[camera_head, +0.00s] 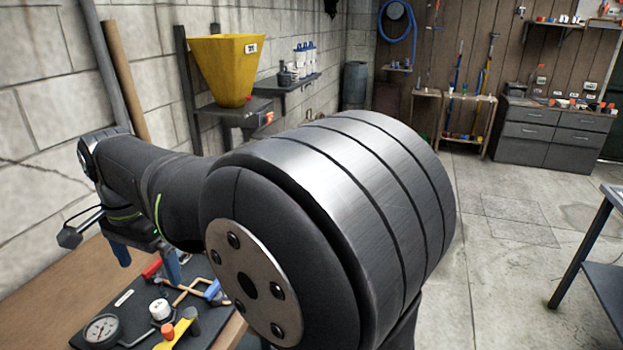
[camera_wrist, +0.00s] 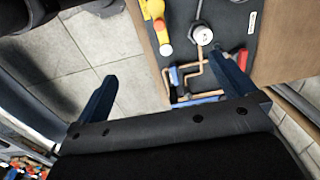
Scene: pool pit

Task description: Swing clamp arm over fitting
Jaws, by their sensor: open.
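A dark board (camera_head: 92,318) lies on the wooden bench at lower left; it also fills the top of the wrist view (camera_wrist: 228,22). On it are a yellow arm-like part (camera_head: 178,330) with an orange tip and a white-capped round fitting (camera_head: 160,309). The yellow part (camera_wrist: 155,12) and the fitting (camera_wrist: 204,36) stand side by side, apart, in the wrist view. I cannot tell for sure which part is the clamp arm. My gripper (camera_head: 147,263) is open and empty, above the far side of the board; its blue fingers (camera_wrist: 167,88) are spread wide.
A pressure gauge (camera_head: 101,329), copper pipes (camera_wrist: 187,77), a red handle (camera_head: 151,268) and a blue handle (camera_head: 213,290) crowd the board. The bench's wooden top (camera_head: 55,295) is bare beside it. A yellow hopper (camera_head: 227,68) stands at the wall.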

